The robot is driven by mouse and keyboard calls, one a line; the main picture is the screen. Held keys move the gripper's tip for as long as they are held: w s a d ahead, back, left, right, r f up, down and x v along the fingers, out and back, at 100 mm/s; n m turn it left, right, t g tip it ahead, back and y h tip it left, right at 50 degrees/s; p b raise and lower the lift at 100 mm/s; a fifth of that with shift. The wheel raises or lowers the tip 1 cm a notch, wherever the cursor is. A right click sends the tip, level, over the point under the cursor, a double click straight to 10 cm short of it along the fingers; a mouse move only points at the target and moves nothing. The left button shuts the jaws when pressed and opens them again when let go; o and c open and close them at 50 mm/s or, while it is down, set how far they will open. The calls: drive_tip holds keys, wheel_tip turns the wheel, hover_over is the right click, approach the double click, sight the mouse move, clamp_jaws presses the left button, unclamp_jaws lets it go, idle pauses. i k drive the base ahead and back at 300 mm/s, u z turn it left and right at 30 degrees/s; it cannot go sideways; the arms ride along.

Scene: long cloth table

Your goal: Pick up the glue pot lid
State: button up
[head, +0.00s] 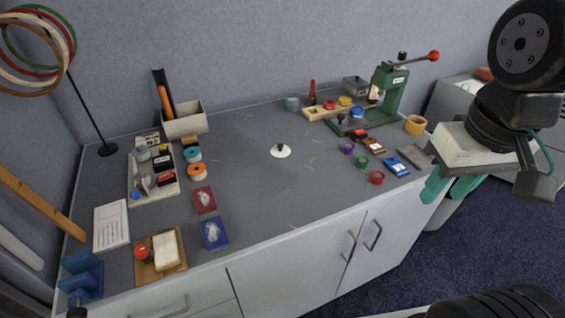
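The likely glue pot lid is a white disc with a dark knob (280,151). It lies flat, knob up, alone near the middle of the grey worktop (255,185). My gripper (445,194) has teal fingers and hangs off the right front edge of the bench, well to the right of the lid. Its fingers look apart, with nothing seen between them. An orange-yellow pot (415,125) stands at the right end of the worktop; I cannot tell if it is the glue pot.
A green lever press (388,93) stands at the back right. Small coloured rolls and a blue box (397,166) lie before it. A parts tray (153,178), a bin (185,122) and a ring stand (87,110) fill the left. The worktop around the lid is clear.

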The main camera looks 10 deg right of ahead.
sight(280, 151)
drive_tip(key=u, duration=0.85)
drive_tip(key=i, duration=0.6)
drive_tip(key=z, duration=0.25)
